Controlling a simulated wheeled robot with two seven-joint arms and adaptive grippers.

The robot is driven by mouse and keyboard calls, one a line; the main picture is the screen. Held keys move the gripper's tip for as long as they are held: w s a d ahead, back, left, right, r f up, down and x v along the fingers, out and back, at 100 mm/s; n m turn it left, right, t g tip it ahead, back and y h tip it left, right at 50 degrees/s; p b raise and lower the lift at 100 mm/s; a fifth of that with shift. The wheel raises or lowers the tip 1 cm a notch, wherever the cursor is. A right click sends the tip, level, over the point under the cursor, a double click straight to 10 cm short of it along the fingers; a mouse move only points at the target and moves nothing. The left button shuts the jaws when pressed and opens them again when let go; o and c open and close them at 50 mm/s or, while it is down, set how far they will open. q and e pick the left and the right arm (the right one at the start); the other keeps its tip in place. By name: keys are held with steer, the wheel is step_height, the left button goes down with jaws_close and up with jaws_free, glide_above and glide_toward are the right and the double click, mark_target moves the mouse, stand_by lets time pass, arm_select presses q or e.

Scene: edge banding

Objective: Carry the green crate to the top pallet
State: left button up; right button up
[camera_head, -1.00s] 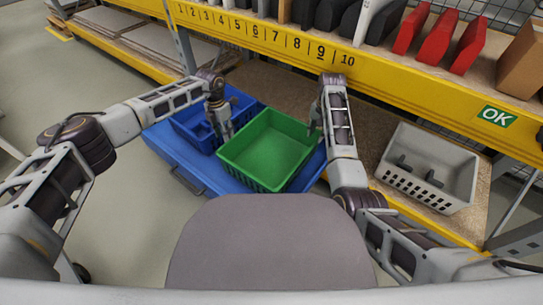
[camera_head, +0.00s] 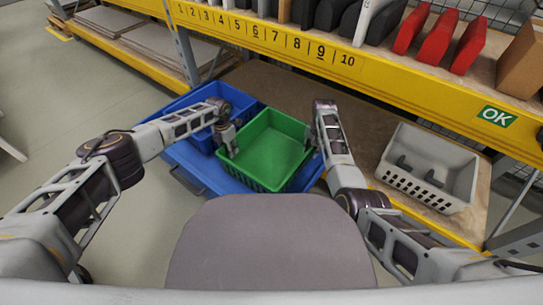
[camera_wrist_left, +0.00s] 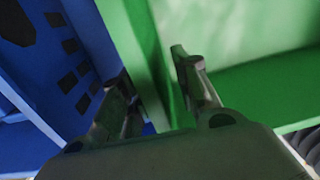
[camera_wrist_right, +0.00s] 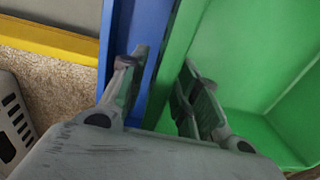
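The green crate (camera_head: 276,154) is open-topped and empty, standing on a blue platform (camera_head: 215,176) in front of the shelf. My left gripper (camera_head: 229,143) is at the crate's left wall. In the left wrist view its two fingers (camera_wrist_left: 155,85) straddle that wall, one inside and one outside, with a gap between them. My right gripper (camera_head: 312,140) is at the crate's right wall. In the right wrist view its fingers (camera_wrist_right: 158,82) are spread on either side of the wall. I cannot identify a top pallet.
A blue crate (camera_head: 243,99) stands directly left of the green one. A grey crate (camera_head: 457,182) with dark parts sits on the lower shelf board at the right. The yellow shelf beam (camera_head: 390,85) runs close behind my right arm. Open floor lies at the left.

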arm_select(q)
steer(key=shift+f, duration=0.35)
arm_select(e)
steer(key=shift+f, duration=0.3)
arm_select(q)
jaws_close()
arm_select(e)
jaws_close()
